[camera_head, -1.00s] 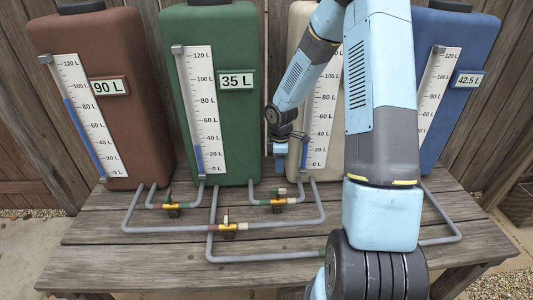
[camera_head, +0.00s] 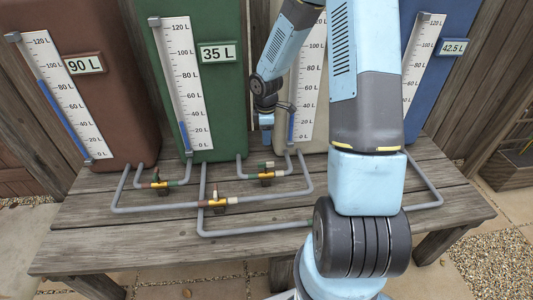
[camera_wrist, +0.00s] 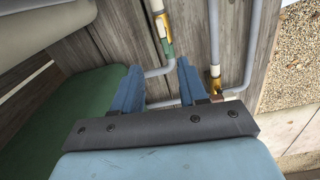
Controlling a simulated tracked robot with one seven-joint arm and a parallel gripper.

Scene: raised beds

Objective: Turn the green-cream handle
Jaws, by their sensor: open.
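The green-cream valve (camera_head: 266,177) sits on the pipe between the green tank (camera_head: 222,120) and the cream tank (camera_head: 284,125). Its small handle (camera_head: 266,166) stands up from the brass body. In the wrist view, this valve (camera_wrist: 161,22) shows at the top, with cream and green bands on its pipe. My gripper (camera_head: 266,122) is above and behind the valve in the head view, apart from it. In the wrist view, my gripper (camera_wrist: 160,86) is open and empty, its two blue fingers spread below the valve. My arm hides part of the cream tank.
Another valve (camera_head: 218,203) lies in front, and one (camera_head: 160,184) to the left, between the brown tank (camera_head: 82,110) and green tank. Grey pipes (camera_head: 255,232) run low over the wooden table (camera_head: 130,235). A blue tank (camera_head: 437,70) stands right.

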